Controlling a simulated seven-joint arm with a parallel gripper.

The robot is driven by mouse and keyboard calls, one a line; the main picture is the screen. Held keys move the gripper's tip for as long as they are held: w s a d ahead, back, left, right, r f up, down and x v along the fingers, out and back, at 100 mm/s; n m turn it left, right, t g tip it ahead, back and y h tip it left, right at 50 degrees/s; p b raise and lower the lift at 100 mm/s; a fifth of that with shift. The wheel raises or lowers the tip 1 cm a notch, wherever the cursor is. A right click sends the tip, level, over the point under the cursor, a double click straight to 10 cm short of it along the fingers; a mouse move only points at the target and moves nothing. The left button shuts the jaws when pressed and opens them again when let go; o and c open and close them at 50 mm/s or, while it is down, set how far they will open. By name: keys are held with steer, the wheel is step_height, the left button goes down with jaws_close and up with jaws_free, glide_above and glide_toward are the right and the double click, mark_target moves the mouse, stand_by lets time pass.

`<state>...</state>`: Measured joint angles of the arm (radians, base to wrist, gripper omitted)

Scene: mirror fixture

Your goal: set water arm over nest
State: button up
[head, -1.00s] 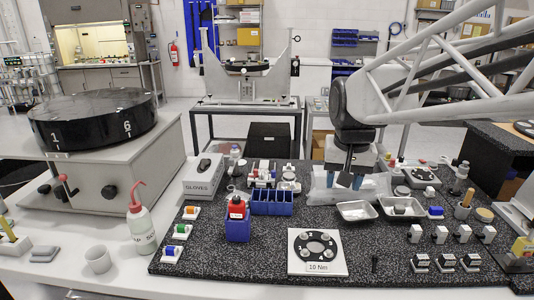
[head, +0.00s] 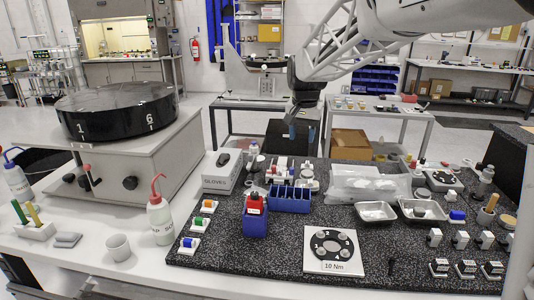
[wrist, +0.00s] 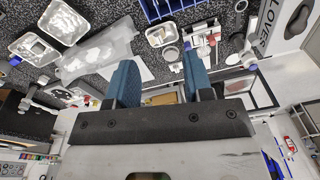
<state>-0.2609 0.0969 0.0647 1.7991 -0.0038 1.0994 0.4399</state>
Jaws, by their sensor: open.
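My gripper (head: 292,116) hangs beyond the back edge of the speckled black mat, above the floor. In the wrist view (wrist: 160,78) its two blue fingers are apart with nothing between them. The black drum (head: 118,110), marked 1 and 6, sits on a grey cabinet (head: 135,160) at left, well away from my gripper. A small red-handled lever (head: 90,178) is at the cabinet's front. I cannot tell which part is the water arm or which is the nest.
A grey mirror fixture (head: 248,80) stands behind.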

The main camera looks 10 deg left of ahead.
steer(key=w+a+f, duration=0.4)
steer(key=w+a, duration=0.6)
steer(key=m+g, duration=0.1)
glide_above(250, 155)
step_height(250, 155, down, 6)
steer(key=shift+w+f, duration=0.1)
steer(key=shift+w, duration=0.05)
steer(key=shift+f, duration=3.85)
jaws_close()
